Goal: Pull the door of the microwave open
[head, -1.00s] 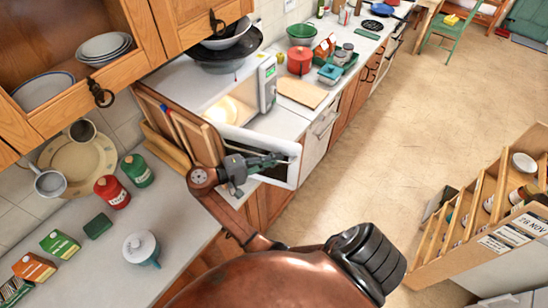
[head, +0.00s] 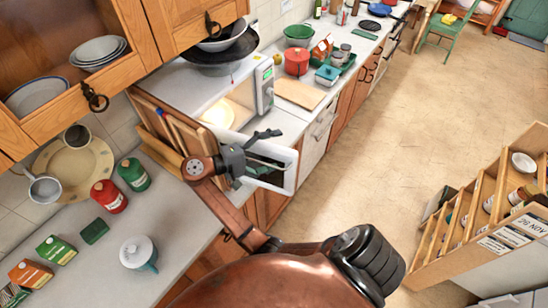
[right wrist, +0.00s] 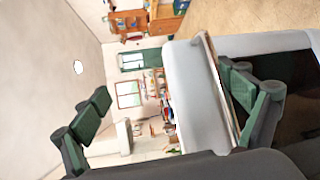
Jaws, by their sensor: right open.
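The white microwave (head: 265,86) stands on the counter with its door (head: 287,178) swung well open and its inside lit. The door juts out past the counter's front edge. My right gripper (head: 271,152) is at the door, its fingers spread with one above the door's top edge and the other over its face. In the right wrist view my open gripper (right wrist: 165,105) has one finger beside a pale panel with a thin bar, likely the door and handle. No grip on it shows, and I cannot tell whether it touches. My left gripper is not in view.
Wooden boards (head: 184,137) lean beside the microwave. A black wok (head: 222,48) sits on top of it. Red (head: 108,196) and green (head: 134,174) canisters stand on the near counter. A wooden rack (head: 480,215) stands at the right. The floor between is clear.

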